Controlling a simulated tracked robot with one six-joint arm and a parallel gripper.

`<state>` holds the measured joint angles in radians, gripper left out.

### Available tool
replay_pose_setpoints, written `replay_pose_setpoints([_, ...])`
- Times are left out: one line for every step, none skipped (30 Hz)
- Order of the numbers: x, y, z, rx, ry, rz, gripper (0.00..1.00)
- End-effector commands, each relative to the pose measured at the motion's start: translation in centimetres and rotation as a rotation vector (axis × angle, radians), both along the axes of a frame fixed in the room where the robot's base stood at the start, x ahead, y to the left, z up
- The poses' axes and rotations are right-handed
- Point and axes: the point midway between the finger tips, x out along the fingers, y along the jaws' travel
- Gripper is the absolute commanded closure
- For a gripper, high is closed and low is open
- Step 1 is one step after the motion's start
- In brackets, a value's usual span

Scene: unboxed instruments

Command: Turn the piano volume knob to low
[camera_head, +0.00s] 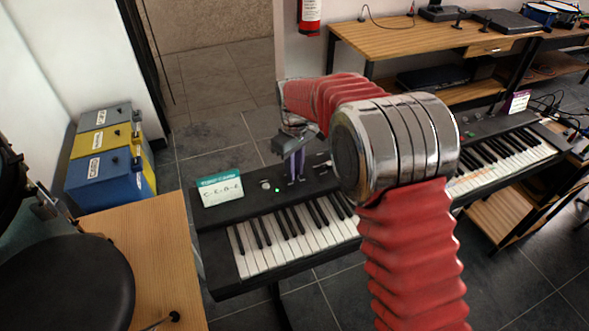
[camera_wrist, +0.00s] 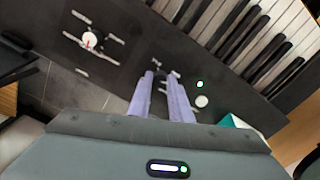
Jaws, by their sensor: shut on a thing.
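The piano (camera_head: 233,222) is a black keyboard with a control panel behind its white and black keys. My gripper (camera_head: 294,177) reaches down to this panel. In the wrist view its two pale violet fingers (camera_wrist: 161,76) are close together at the panel, shut on a small control whose shape and setting are mostly hidden. I cannot tell which control is the volume knob.
A card in a teal-edged holder (camera_head: 220,190) stands at the panel's left end. A wooden table (camera_head: 150,250) with a dark round pad (camera_head: 65,285) is at the left. Blue, yellow and grey boxes (camera_head: 110,180) stand behind it. A second keyboard (camera_head: 505,150) is at the right.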

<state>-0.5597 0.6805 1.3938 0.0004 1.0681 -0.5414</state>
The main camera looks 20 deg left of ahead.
Motion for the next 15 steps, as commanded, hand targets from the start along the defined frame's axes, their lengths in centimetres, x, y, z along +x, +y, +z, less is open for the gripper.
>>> replay_pose_setpoints([0.13,-0.02,0.08,0.000,-0.004,-0.041,1.00])
replay_pose_setpoints([0.13,-0.02,0.09,0.000,-0.004,-0.069,1.00])
replay_pose_setpoints([0.13,-0.02,0.09,0.000,-0.004,-0.107,1.00])
replay_pose_setpoints([0.13,-0.02,0.09,0.000,-0.004,-0.136,1.00])
replay_pose_setpoints([0.13,-0.02,0.09,0.000,-0.004,-0.165,1.00])
replay_pose_setpoints([0.13,-0.02,0.10,0.001,-0.004,-0.203,1.00])
replay_pose_setpoints([0.14,-0.03,0.10,0.001,-0.004,-0.231,1.00])
replay_pose_setpoints([0.14,-0.03,0.10,0.001,-0.004,-0.260,1.00])
replay_pose_setpoints([0.14,-0.03,0.10,0.001,-0.004,-0.298,1.00])
replay_pose_setpoints([0.15,-0.02,0.10,0.001,-0.004,-0.326,1.00])
replay_pose_setpoints([0.15,-0.02,0.10,0.001,-0.004,-0.355,1.00])
replay_pose_setpoints([0.15,-0.02,0.11,0.001,-0.004,-0.393,1.00])
replay_pose_setpoints([0.15,-0.02,0.11,0.001,-0.004,-0.421,1.00])
replay_pose_setpoints([0.16,-0.02,0.11,0.001,-0.004,-0.450,1.00])
replay_pose_setpoints([0.16,-0.02,0.11,0.001,-0.004,-0.488,1.00])
